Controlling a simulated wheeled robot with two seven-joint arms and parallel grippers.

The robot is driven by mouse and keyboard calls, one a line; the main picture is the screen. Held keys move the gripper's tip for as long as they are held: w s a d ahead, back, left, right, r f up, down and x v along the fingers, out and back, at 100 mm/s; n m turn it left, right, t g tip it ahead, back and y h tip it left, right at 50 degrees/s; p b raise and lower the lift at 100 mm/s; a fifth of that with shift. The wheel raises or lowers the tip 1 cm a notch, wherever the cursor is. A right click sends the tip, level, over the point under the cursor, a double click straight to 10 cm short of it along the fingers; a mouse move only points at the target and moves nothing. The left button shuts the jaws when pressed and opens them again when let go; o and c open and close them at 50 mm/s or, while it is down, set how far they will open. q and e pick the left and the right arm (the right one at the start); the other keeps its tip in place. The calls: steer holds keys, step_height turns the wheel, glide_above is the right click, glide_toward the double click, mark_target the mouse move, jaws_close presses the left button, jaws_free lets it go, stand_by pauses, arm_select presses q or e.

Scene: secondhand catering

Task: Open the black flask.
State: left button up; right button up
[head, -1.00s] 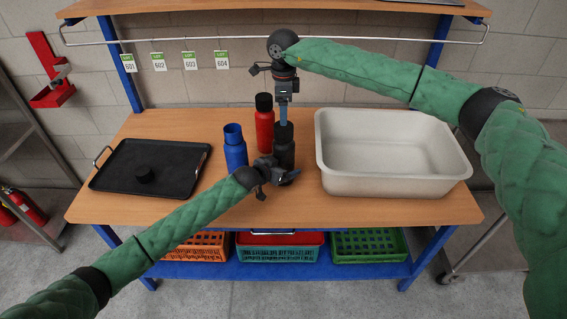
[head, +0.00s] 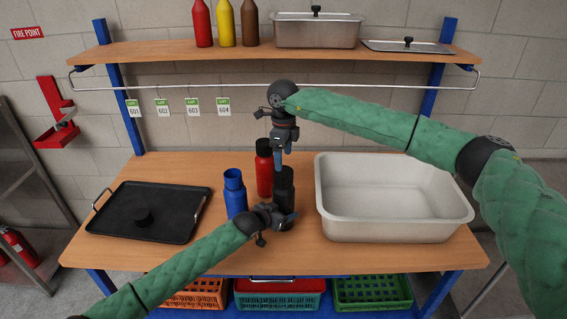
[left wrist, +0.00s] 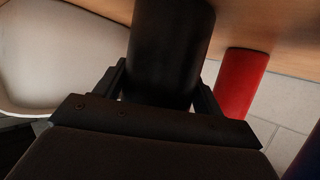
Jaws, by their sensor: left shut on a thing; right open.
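The black flask (head: 284,192) stands upright on the wooden table, with a dark top. My left gripper (head: 283,214) is shut on its lower body. In the left wrist view the black flask (left wrist: 170,50) sits between my left fingers. My right gripper (head: 281,160) is open and points down right at the flask's top; I cannot tell whether its fingers touch it. A blue flask (head: 235,195) with a blue, seemingly uncapped neck stands to the left. A red flask (head: 264,170) with a black cap stands behind.
A large pale basin (head: 395,229) stands close on the right. A shelf (head: 170,68) with bottles and steel pans and a rail (head: 350,86) are behind. The table's front middle is clear.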

mark_target(284, 171)
steer(key=m, duration=1.1)
steer(key=shift+a, duration=0.1)
steer(key=m, duration=0.4)
steer(key=shift+m, duration=0.3)
steer(key=m, duration=0.8)
steer(key=shift+m, duration=0.3)
steer(key=m, duration=0.8)
steer(key=shift+f, duration=4)
